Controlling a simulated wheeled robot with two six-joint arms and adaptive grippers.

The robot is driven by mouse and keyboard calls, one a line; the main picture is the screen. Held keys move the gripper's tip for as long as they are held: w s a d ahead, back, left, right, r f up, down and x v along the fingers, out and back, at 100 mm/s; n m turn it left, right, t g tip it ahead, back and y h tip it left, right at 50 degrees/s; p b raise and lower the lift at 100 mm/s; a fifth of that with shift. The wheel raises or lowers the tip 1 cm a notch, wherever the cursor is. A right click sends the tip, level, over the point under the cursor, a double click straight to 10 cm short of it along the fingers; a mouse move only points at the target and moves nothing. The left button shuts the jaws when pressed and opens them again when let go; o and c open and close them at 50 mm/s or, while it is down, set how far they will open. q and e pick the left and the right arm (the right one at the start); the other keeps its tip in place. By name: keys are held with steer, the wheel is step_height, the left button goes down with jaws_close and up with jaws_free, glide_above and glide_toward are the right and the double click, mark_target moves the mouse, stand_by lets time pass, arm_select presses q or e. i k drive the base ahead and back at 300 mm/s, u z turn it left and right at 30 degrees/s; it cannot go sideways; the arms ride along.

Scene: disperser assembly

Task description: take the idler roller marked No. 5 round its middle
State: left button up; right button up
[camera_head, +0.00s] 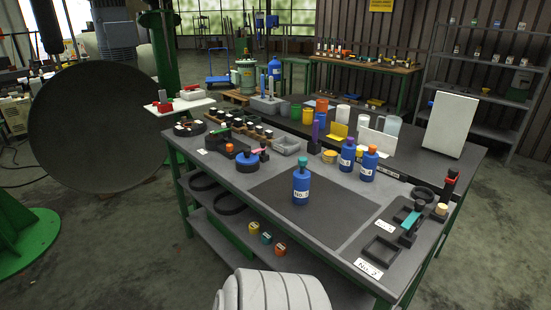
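Neither of my grippers shows in this view.
Black trays (381,249) and a "No. 2" card (368,268) lie at the front right. The mat around the nearest cylinder is clear.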

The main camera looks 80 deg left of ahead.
mark_target(301, 196)
steer(key=u, duration=0.95)
steer(key=i, duration=0.8)
steer(key=u, duration=0.85)
